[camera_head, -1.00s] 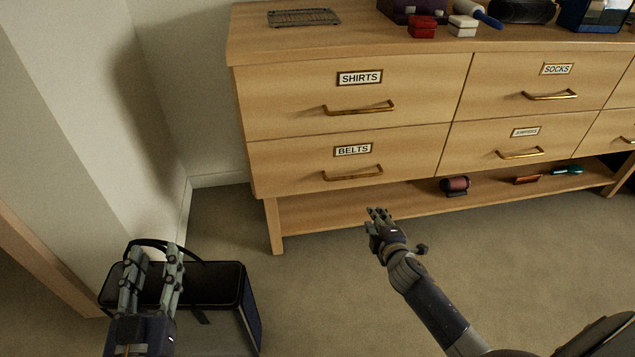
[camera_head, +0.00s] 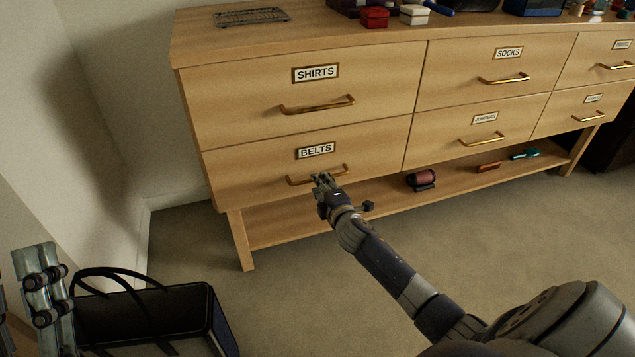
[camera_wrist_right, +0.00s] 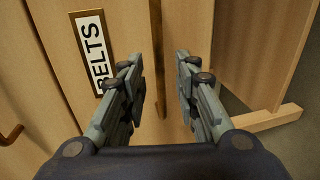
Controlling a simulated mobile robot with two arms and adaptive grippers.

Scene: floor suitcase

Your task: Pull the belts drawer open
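The belts drawer (camera_head: 250,175) is shut, at the lower left of the wooden dresser, with a BELTS label (camera_head: 315,151) and a brass handle (camera_head: 300,181). My right gripper (camera_head: 323,182) is at this handle in the head view and covers part of it. In the right wrist view the fingers (camera_wrist_right: 160,80) are apart, and the handle (camera_wrist_right: 157,60) shows as a bar between them. I cannot tell whether a finger touches it. My left gripper (camera_head: 22,265) is at the left edge, partly cut off, with its fingers apart and nothing seen between them.
The shirts drawer (camera_head: 230,100) is above, also shut. A dark bag (camera_head: 180,305) stands on the carpet beside my left gripper. Below the drawers an open shelf (camera_head: 290,228) holds a dark red roll (camera_head: 422,179).

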